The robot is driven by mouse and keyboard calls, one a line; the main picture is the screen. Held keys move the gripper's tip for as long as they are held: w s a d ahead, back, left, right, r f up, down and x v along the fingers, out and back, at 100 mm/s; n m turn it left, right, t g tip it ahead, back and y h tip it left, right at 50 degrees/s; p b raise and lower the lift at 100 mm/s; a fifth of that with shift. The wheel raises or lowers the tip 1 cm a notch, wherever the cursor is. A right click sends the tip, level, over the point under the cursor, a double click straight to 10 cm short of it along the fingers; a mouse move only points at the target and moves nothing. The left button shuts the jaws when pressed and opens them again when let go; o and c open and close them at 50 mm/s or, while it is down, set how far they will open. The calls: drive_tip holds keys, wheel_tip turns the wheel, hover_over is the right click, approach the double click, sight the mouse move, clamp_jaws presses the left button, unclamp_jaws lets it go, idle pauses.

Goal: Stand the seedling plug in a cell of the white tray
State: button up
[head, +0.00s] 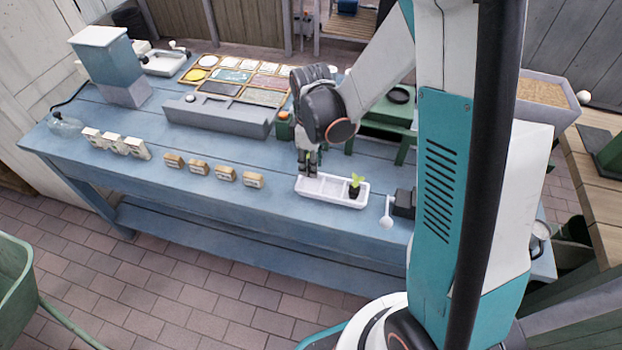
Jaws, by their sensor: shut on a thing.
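The white tray (342,202) lies near the front edge of the blue table, with its cells in a row. A seedling with a dark plug and bright green leaves (356,181) stands upright in its right-hand cell. My gripper (307,170) points down over the left end of the tray. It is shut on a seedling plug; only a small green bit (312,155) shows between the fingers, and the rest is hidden. I cannot tell whether the plug touches the cell floor.
Several small tan blocks (225,174) stand in a row left of the tray. A white spoon (387,212) and a dark block (405,202) are to its right. A grey box (222,115) and a board of coloured panels (238,78) lie behind. A green stand (392,125) is behind right.

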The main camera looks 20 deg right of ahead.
drive_tip(key=shift+f+b, duration=0.8)
drive_tip(key=shift+f, duration=1.85)
drive_tip(key=shift+f, duration=0.1)
drive_tip(key=shift+f, duration=0.1)
drive_tip(key=o, duration=0.9)
drive_tip(key=shift+c, duration=0.2)
